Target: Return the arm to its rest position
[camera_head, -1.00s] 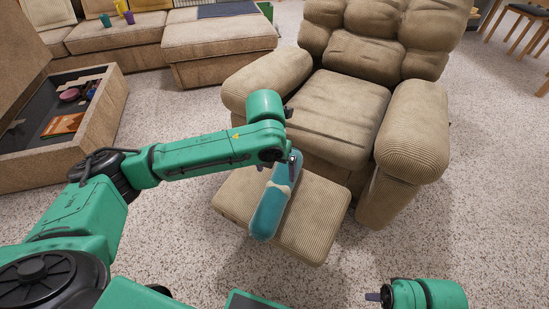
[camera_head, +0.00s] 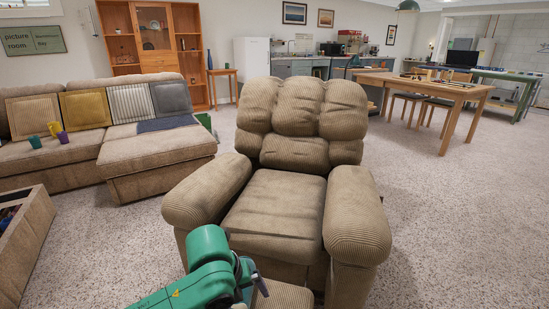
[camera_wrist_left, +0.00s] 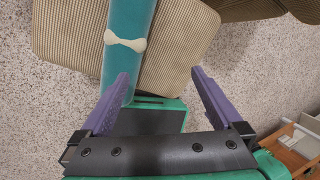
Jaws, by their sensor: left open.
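My left arm (camera_head: 207,275) comes in at the bottom of the head view, in front of the armchair. Its gripper is mostly cut off by the bottom edge there. In the left wrist view my left gripper (camera_wrist_left: 160,74) shows two purple fingers spread wide with nothing held between them. A long teal object with a white bone-shaped mark (camera_wrist_left: 128,40) lies on the ribbed beige footstool (camera_wrist_left: 185,60). The left finger overlaps part of it in the picture; I cannot tell whether they touch. My right gripper is out of view.
A beige armchair (camera_head: 275,205) stands straight ahead, close to my arm. A sofa (camera_head: 155,160) with cushions and cups is at the left, an open storage box (camera_head: 35,235) at the lower left. A wooden table (camera_head: 455,90) stands far right. Carpet at the right is clear.

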